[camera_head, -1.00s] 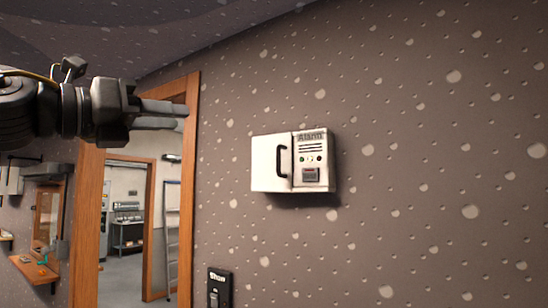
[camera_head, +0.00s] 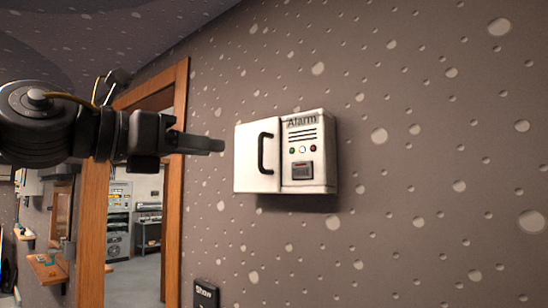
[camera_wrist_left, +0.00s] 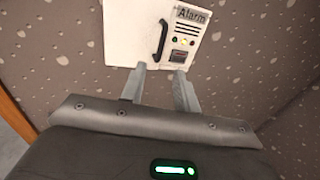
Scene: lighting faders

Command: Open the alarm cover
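The white alarm box (camera_head: 310,176) is mounted on the speckled wall, with a label, small lights and a display on its right part. Its left part is a flat white cover (camera_head: 248,158) with a black upright handle (camera_head: 265,153). The cover appears shut. My left gripper (camera_head: 220,145) points at the box from the left, apart from it. In the left wrist view the two fingers (camera_wrist_left: 158,68) are spread and empty, below the handle (camera_wrist_left: 160,42) in the picture. My right gripper is not in view.
A wooden door frame (camera_head: 172,190) stands left of the box, with another room behind it. A dark "Show" switch (camera_head: 206,295) is on the wall below. The wall right of the box is bare. A small wooden shelf (camera_head: 47,268) is at lower left.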

